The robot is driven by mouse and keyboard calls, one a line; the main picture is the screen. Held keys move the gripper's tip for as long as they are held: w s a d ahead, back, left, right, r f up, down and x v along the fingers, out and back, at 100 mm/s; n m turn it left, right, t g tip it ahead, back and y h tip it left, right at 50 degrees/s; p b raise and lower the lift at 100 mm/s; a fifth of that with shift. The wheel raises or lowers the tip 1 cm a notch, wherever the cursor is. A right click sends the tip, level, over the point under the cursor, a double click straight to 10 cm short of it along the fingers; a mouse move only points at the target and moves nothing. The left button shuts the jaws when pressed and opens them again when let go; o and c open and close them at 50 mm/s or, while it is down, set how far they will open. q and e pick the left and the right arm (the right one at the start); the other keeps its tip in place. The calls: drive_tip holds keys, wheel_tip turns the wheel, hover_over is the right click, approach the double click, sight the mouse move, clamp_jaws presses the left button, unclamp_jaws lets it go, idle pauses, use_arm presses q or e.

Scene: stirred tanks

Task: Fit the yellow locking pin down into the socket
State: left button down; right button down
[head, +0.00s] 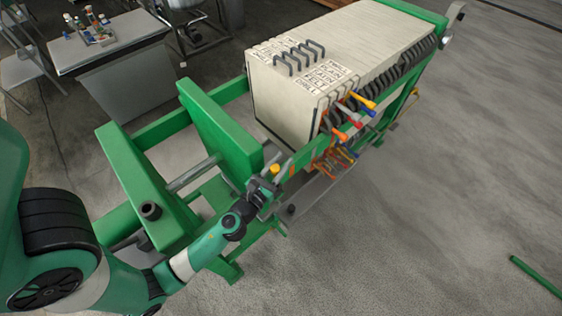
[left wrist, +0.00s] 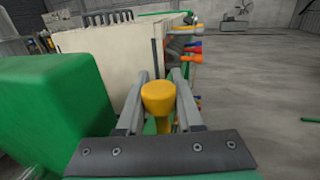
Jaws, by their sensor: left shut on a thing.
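The yellow locking pin (head: 275,169) is held upright by my left gripper (head: 268,182), beside the green frame of the press. In the left wrist view the pin's round yellow head (left wrist: 158,96) sits between the two grey fingers of the left gripper (left wrist: 160,100), which are shut on its shaft. The lower end of the pin is hidden behind the gripper. I cannot make out the socket, nor whether the pin touches it. My right gripper is not in either view.
A green press frame with upright plates (head: 218,135) stands left of the gripper. A stack of pale plates (head: 340,60) with coloured taps (head: 350,112) lies beyond. A grey table (head: 112,50) with bottles stands at the back left. Floor at the right is mostly clear.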

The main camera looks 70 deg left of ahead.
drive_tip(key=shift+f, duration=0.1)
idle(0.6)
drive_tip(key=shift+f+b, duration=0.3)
drive_tip(key=shift+b, duration=0.1)
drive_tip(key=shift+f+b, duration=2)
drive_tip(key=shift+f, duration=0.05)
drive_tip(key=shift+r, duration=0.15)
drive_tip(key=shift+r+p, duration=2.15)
drive_tip(key=shift+p, duration=0.1)
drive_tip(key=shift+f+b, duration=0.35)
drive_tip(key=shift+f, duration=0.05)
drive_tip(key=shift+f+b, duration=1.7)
drive_tip(key=shift+b, duration=0.05)
